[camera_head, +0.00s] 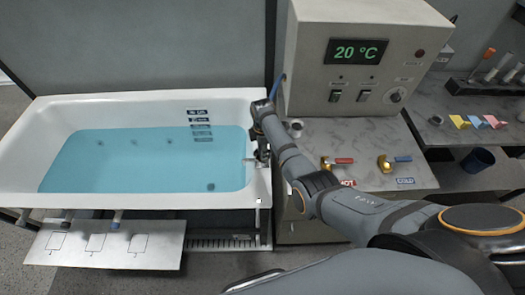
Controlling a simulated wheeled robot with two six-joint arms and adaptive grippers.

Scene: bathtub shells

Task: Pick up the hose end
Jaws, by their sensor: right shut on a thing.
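My right arm reaches in from the lower right across the counter. Its gripper (257,160) is at the right end of the bathtub, over the inner edge of the rim, and points down toward the water. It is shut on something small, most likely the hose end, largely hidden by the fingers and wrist. A short piece of blue hose (279,86) shows beside the left side of the control box, and the rest of its run is hidden behind my arm. My left gripper is not in view.
The white bathtub (75,103) holds blue water. A control box (325,85) reading 20 °C stands on the grey counter (365,140), with a red-handled valve (339,162) and a blue-handled valve (398,161). A bench at right holds coloured pieces (474,121).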

